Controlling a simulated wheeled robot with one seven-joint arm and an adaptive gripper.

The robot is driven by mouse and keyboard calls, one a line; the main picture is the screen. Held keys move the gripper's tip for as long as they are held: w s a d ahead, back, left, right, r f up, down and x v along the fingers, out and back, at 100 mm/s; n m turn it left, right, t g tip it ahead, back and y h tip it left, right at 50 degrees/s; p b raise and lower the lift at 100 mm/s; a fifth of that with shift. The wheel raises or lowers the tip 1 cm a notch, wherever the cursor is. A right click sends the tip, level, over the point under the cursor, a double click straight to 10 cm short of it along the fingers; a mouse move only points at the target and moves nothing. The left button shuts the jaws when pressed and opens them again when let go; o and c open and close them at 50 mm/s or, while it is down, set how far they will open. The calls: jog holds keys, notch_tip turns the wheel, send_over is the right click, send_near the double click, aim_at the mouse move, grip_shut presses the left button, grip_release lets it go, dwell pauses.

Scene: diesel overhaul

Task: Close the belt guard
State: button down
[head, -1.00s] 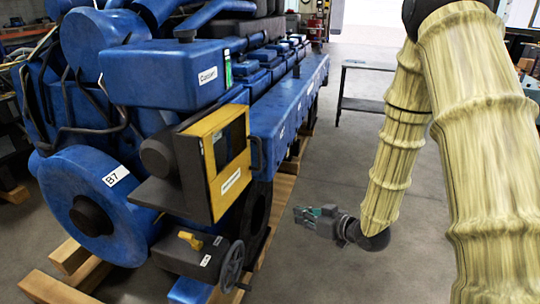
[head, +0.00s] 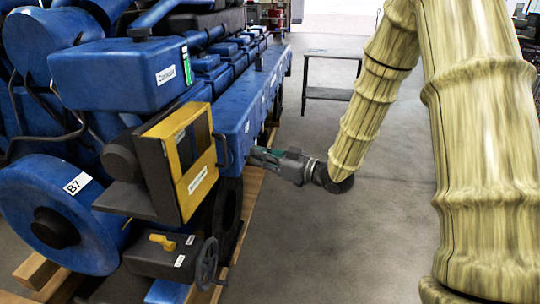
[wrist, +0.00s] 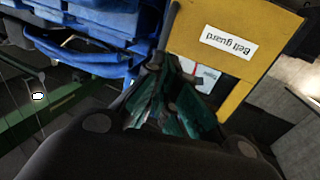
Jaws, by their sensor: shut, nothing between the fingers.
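The belt guard (head: 203,188) is a yellow framed panel with a dark window and a white label, at the front corner of the blue engine. A dark bar handle (head: 224,150) is at its right edge. In the wrist view the yellow guard (wrist: 262,32) fills the upper right, with its "Belt guard" label readable. My gripper (head: 255,155) is shut and empty, just right of the handle in the head view. In the wrist view my gripper (wrist: 168,78) overlaps the guard's lower left corner. I cannot tell whether the fingertips touch the guard or handle.
The blue engine (head: 120,75) stands on wooden beams (head: 245,205) at the left. A valve with a dark handwheel (head: 207,263) sits below the guard. A dark table (head: 328,92) stands farther back. The grey floor at right is open.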

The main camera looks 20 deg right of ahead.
jog(key=p+x, duration=0.3)
jog(key=x, duration=0.5)
jog(key=shift+w, duration=0.1)
